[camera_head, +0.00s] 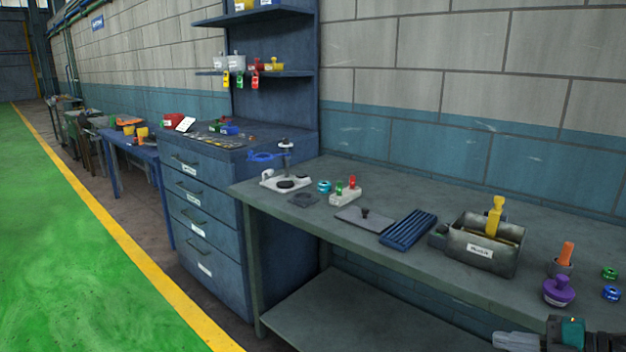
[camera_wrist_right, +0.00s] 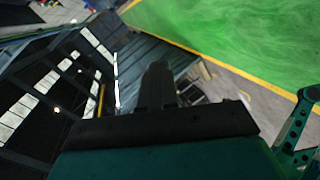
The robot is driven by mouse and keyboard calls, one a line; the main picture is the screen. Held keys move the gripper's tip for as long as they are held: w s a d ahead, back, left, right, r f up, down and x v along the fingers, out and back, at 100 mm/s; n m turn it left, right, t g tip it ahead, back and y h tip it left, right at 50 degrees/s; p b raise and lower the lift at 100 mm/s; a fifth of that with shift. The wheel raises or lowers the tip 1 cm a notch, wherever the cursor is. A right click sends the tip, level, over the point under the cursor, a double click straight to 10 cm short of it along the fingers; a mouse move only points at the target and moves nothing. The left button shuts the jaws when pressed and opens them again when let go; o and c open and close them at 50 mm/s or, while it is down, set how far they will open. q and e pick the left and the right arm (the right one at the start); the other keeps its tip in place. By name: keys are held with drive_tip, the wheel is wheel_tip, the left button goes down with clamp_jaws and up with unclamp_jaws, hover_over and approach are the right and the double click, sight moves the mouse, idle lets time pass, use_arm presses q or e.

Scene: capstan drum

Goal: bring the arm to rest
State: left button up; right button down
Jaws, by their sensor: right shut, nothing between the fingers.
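My right gripper (camera_head: 515,341) shows at the bottom right corner of the head view, in front of the grey workbench (camera_head: 400,253) near its front edge. Its fingers point left, and a teal and black wrist part is behind them. In the right wrist view the dark fingers (camera_wrist_right: 160,86) are together with nothing between them. That view looks out to the green floor and the hall, with no bench objects close to the fingers. My left gripper is in neither view.
A purple knobbed piece (camera_head: 559,292) stands nearest my right gripper. Behind are an orange-handled tool (camera_head: 566,254) and a metal box (camera_head: 484,247) with a yellow handle. A blue ribbed tray (camera_head: 408,230) and a white-based stand (camera_head: 285,183) are farther left. The green floor (camera_head: 80,250) is clear.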

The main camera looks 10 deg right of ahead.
drive_tip(key=s+a+f+m+t+h, duration=0.3)
drive_tip(key=s+a+f+m, duration=0.1)
drive_tip(key=f+m, duration=0.45)
drive_tip(key=s+a+f+m+g+h, duration=0.1)
drive_tip(key=s+a+f+m, duration=0.1)
drive_tip(key=a, duration=0.4)
drive_tip(key=s+a+f+m+g+h, duration=0.1)
drive_tip(key=s+a+f+m, duration=0.1)
drive_tip(key=a+f+m, duration=0.2)
drive_tip(key=s+a+f+m+g+h, duration=0.1)
drive_tip(key=s+a+f+m+h, duration=0.1)
drive_tip(key=a, duration=0.6)
drive_tip(key=shift+s+a+f+m+p, duration=0.3)
drive_tip(key=shift+a+f+m+p, duration=0.15)
drive_tip(key=shift+m, duration=0.7)
